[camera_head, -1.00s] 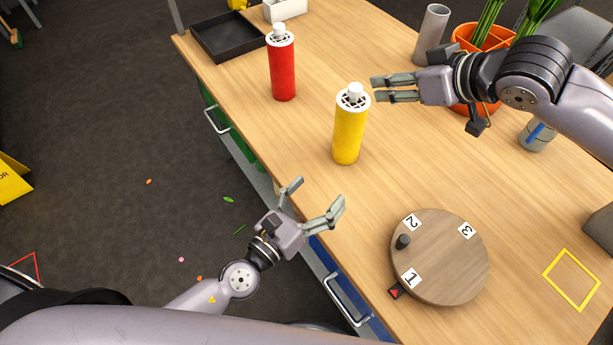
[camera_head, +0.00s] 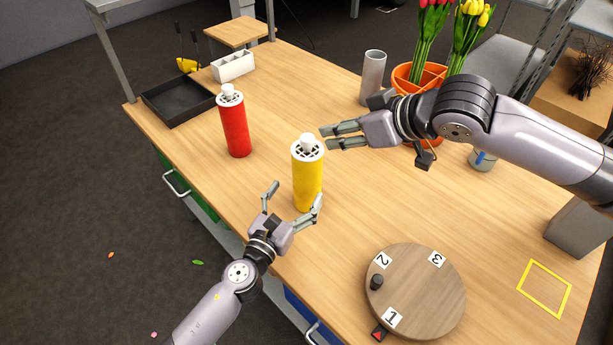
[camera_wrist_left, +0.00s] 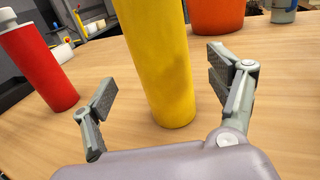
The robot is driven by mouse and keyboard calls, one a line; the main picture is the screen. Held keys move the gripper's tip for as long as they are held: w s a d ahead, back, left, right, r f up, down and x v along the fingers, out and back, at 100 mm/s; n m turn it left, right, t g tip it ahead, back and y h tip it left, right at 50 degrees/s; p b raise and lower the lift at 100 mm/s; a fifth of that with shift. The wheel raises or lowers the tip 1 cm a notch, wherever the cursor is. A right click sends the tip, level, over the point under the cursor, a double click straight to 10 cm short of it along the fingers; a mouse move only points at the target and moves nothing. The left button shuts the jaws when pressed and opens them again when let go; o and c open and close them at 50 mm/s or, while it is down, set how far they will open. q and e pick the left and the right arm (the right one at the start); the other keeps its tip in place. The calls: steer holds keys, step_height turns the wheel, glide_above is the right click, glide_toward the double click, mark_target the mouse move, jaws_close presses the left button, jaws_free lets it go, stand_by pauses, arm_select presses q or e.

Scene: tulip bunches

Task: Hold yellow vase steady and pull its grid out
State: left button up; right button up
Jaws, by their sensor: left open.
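The yellow vase (camera_head: 307,180) stands upright on the table, with a white grid (camera_head: 307,149) with dark openings and a white knob on its top. My left gripper (camera_head: 294,195) is open and low at the vase's near side. In the left wrist view the vase (camera_wrist_left: 163,65) rises between the spread fingers (camera_wrist_left: 165,82), with visible gaps on both sides; its top is out of that view. My right gripper (camera_head: 325,137) is just right of the grid and knob, its two fingers a little apart with nothing between them.
A red vase (camera_head: 236,130) with a similar white top stands left of the yellow one. A round wooden turntable (camera_head: 430,290) with number labels is at front right. An orange pot (camera_head: 402,75) of tulips and a grey cylinder (camera_head: 373,75) stand behind. A black tray (camera_head: 150,97) is at far left.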

arm_select(q)
steer(key=x, duration=0.6)
steer(key=shift+w+d, duration=0.15)
steer(key=shift+w, duration=0.15)
steer(key=shift+c, duration=0.3)
steer(key=c, duration=1.5)
